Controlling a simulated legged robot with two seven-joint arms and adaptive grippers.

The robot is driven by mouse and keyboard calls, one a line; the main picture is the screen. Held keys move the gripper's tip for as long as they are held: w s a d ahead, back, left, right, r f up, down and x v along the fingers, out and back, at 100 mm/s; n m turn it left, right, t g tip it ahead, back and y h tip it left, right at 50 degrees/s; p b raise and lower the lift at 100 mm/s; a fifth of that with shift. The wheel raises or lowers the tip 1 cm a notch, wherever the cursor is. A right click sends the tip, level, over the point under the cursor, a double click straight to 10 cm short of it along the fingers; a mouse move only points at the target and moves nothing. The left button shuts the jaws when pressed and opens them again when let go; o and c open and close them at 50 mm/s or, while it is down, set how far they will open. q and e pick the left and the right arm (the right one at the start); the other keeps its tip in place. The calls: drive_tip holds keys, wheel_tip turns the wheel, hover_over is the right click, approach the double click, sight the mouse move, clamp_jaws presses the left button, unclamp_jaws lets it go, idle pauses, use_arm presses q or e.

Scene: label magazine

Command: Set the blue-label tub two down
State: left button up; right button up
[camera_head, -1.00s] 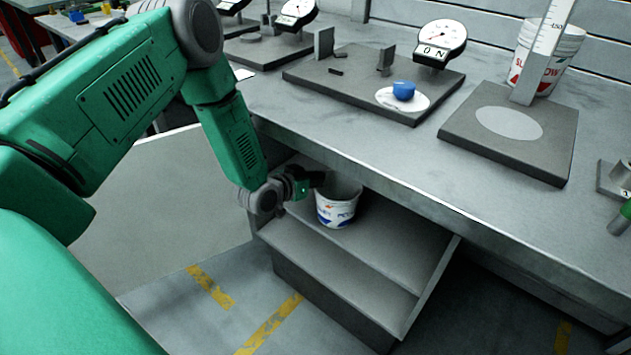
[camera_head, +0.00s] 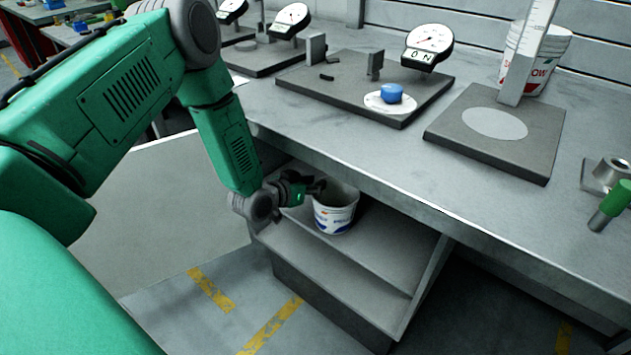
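A white tub (camera_head: 336,220) with blue lettering and a small red mark stands upright in the shade under the bench's front edge, at the upper step of a grey stepped stand (camera_head: 385,243). Whether its base rests on the step or is just above it is hard to tell. My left gripper (camera_head: 316,187) reaches in from the left, with its dark fingers at the tub's left rim. The fingertips are small and dark, so their grip on the rim is unclear. My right gripper is not in view.
The grey bench (camera_head: 360,165) overhangs the stand closely above the tub. On it are a dial gauge (camera_head: 428,46), a blue object (camera_head: 392,93) on a white disc, a dark plate (camera_head: 500,135) and another tub (camera_head: 548,70). The stand's lower step (camera_head: 325,272) is bare.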

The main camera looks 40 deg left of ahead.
use_arm(q)
drive_tip(key=a+p+v, duration=0.2)
drive_tip(key=v, duration=0.8)
drive_tip(key=s+d+f+g, duration=0.7)
drive_tip(key=s+d+f, duration=0.2)
drive_tip(key=s+d, duration=0.25)
drive_tip(key=s+d+f+g+y, duration=0.1)
drive_tip(key=s+g, duration=0.5)
drive_tip(key=s, duration=1)
drive_tip(key=shift+d+f, duration=0.25)
drive_tip(key=shift+f, duration=0.1)
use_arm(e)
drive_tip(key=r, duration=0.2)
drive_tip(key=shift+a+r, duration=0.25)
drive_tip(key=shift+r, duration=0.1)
